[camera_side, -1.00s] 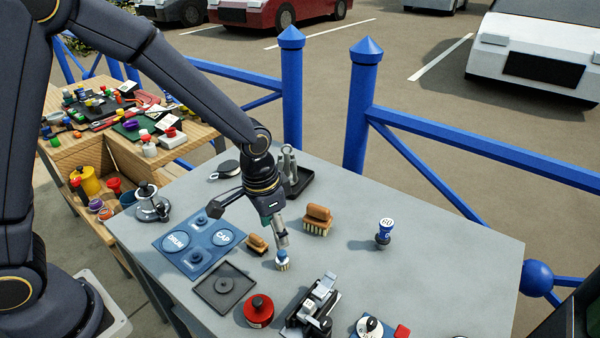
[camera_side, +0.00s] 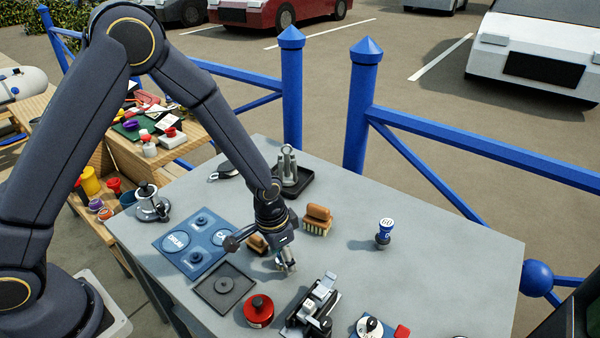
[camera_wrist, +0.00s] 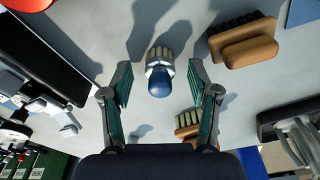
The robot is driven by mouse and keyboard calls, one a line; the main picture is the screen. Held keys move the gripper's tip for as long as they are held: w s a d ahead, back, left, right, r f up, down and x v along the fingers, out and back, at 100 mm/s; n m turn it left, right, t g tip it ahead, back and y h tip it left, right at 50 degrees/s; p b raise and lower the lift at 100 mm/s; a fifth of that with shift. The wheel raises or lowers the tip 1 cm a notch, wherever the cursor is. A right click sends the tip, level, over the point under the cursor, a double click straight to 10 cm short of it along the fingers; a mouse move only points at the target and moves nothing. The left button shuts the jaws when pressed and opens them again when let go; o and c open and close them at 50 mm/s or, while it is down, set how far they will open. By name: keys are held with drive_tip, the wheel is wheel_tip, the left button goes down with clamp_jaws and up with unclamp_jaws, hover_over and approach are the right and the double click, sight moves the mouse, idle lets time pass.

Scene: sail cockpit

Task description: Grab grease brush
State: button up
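The small round brush with a blue knob and pale bristles, which I take for the grease brush (camera_wrist: 159,78), stands on the grey table. In the wrist view it is between the two green-padded fingers of my gripper (camera_wrist: 159,70), with a gap on each side. In the side view my gripper (camera_side: 286,266) points down over it and largely hides it. My gripper is open and holds nothing.
A black square tray (camera_side: 224,290), a red round can (camera_side: 258,311) and a black-and-silver device (camera_side: 314,304) stand nearby. A blue stamp (camera_side: 385,232) stands at the right. A blue panel (camera_side: 178,241) lies at left. The table's right side has free room.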

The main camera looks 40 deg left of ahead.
drive_tip(key=c, duration=1)
drive_tip(key=shift+c, duration=0.2)
